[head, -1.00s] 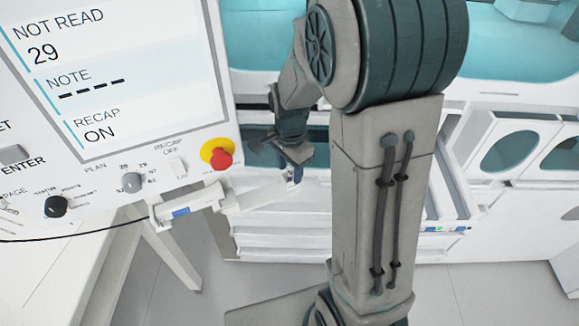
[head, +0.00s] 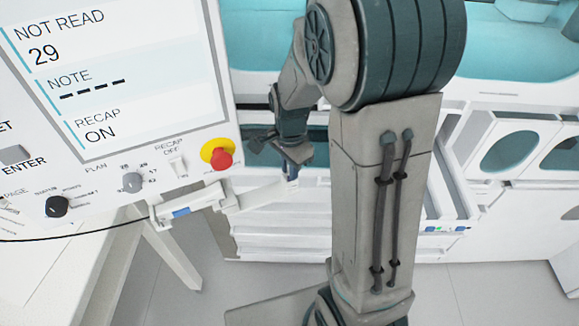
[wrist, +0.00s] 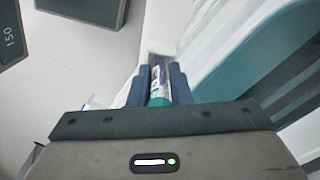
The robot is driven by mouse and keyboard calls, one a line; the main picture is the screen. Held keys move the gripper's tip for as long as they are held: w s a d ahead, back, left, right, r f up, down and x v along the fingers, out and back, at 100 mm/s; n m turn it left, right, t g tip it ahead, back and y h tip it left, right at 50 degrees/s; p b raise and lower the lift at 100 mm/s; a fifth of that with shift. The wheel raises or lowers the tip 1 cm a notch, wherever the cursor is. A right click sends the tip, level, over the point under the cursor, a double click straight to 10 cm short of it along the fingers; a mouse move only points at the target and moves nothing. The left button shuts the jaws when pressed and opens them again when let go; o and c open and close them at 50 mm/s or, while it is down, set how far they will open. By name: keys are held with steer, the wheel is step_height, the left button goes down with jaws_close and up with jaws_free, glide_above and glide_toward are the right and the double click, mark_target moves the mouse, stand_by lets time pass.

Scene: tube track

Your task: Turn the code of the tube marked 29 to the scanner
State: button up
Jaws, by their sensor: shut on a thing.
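My gripper (wrist: 160,74) is shut on a tube (wrist: 158,88) in the wrist view. The tube has a purple part at the far end, a white label with dark marks, and a teal end towards my palm. Its number cannot be read. In the head view my gripper (head: 292,165) points down at the end of a white arm-like track piece (head: 250,194); the tube is too small to make out there. The screen (head: 115,70) reads NOT READ, 29, NOTE with dashes, and RECAP ON. I cannot tell which part is the scanner.
A panel with knobs and a red stop button (head: 221,158) on a yellow base stands left of my gripper. A white cabinet with drawers (head: 290,235) is behind it. White bins with round openings (head: 510,150) are at the right. Grey floor lies open below.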

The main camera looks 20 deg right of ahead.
steer(key=shift+r, duration=0.15)
steer(key=shift+m+p, duration=0.35)
steer(key=shift+m, duration=1.15)
steer(key=shift+r+m+p, duration=0.1)
steer(key=shift+m+p, duration=0.35)
steer(key=shift+m, duration=1.15)
steer(key=shift+m+p, duration=1)
steer(key=shift+m, duration=0.5)
